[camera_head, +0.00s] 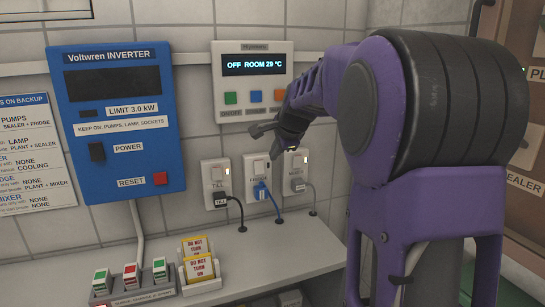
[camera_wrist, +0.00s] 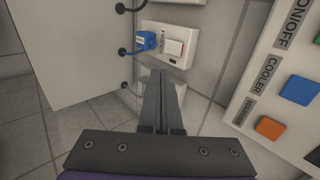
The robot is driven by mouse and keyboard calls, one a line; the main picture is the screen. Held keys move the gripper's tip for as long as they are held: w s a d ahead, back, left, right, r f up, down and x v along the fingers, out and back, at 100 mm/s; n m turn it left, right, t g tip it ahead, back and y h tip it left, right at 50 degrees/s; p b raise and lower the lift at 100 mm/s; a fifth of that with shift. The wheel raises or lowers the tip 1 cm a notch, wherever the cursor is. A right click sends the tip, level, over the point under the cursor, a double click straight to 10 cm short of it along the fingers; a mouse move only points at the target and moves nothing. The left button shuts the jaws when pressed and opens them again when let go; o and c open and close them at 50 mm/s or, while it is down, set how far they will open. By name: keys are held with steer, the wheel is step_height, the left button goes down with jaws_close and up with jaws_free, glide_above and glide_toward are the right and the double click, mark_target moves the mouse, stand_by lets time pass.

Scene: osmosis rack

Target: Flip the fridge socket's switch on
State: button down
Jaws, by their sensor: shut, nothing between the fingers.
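The fridge socket (camera_head: 248,170) is the middle of three white wall sockets, with a blue plug (camera_head: 261,191) in it. In the wrist view the socket (camera_wrist: 186,31) shows its label, the blue plug (camera_wrist: 145,41) and a white rocker switch (camera_wrist: 174,48). My gripper (camera_head: 277,153) is shut and empty, in front of the wall by the middle and right sockets. In the wrist view its fingertips (camera_wrist: 158,73) appear just below the switch, apart from it in the picture. The exact gap and the rocker's tilt cannot be told.
A controller (camera_head: 254,91) reading "OFF ROOM 29 °C" hangs above. A blue inverter (camera_head: 116,120) is at left. Yellow cards (camera_head: 198,268) stand on the shelf below.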

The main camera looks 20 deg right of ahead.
steer(key=shift+d+p, duration=0.1)
steer(key=shift+p, duration=0.65)
steer(key=f+p, duration=0.1)
steer(key=p, duration=0.2)
steer(key=shift+s+a+f, duration=0.2)
steer(key=shift+f, duration=0.15)
glide_toward(259, 174)
step_height(259, 174, down, 4)
steer(key=w, duration=0.4)
steer(key=shift+w+d+f+p, duration=0.1)
steer(key=shift+f+p, duration=0.05)
steer(key=shift+p, duration=0.2)
